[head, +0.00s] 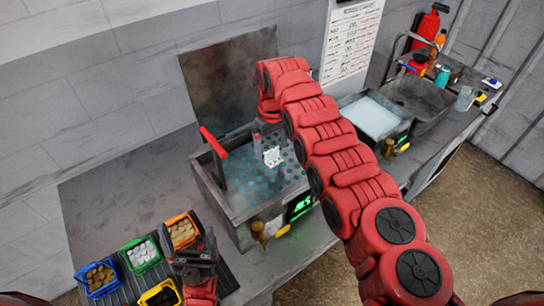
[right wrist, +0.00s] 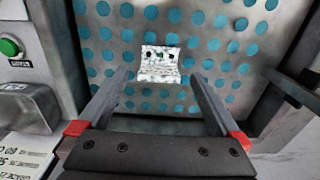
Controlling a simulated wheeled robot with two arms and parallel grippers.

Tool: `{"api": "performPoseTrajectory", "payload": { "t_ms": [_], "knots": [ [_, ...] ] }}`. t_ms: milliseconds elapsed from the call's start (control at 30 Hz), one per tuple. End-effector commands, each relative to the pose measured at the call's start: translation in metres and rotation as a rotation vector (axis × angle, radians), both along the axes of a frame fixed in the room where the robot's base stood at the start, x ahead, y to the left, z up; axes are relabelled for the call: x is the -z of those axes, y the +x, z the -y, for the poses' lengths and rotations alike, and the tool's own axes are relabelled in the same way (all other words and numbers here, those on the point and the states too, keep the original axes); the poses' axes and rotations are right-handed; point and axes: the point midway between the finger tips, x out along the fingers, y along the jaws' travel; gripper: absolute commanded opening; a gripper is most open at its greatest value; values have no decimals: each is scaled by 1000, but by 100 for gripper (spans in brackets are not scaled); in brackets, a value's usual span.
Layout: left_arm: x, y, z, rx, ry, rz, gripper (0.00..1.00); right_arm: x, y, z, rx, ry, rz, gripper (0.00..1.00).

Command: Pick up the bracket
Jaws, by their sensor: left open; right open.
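The bracket (head: 272,156) is a small, pale, speckled angled piece. It is over the blue-dotted floor of an open metal tank (head: 236,213). In the right wrist view the bracket (right wrist: 160,66) shows between and just beyond the fingertips of my right gripper (right wrist: 159,76). The gripper is open and I see no finger touching the bracket. In the head view my right arm reaches over the tank from the right and partly hides it. My left gripper (head: 194,262) is open near the small bins at lower left, away from the bracket.
Blue (head: 100,278), green (head: 142,254) and orange (head: 182,231) bins of parts stand at lower left. A raised red handle (head: 213,142) is at the tank's left. A second, liquid-filled tank (head: 370,118) and a fire extinguisher (head: 427,30) are at right.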

Motion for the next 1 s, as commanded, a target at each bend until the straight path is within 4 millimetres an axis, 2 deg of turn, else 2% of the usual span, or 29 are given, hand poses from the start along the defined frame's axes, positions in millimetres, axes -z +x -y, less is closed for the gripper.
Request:
{"api": "performPoseTrajectory", "payload": {
  "t_ms": [33, 100, 167, 400, 900, 967, 1000],
  "knots": [
    [-13, 0, 0, 0, 0, 1, 95, 1, -2, 3, 1, 1, -6, 100],
    [-2, 0, 0, 0, 0, 1, 95, 19, -2, 1, -1, -1, -4, 100],
    [-1, 0, 0, 0, 0, 1, 95, 24, -1, 1, -1, 0, -2, 100],
    [-1, 0, 0, 0, 0, 1, 95, 25, 0, 2, 0, 0, 1, 98],
    [-1, 0, 0, 0, 0, 1, 95, 25, 0, 2, 0, 0, 1, 8],
    [-1, 0, 0, 0, 0, 0, 95, 25, 0, 2, 0, 1, 1, 0],
    [-1, 0, 0, 0, 0, 1, 95, 25, 0, 2, 0, 0, 1, 0]
  ]
}}
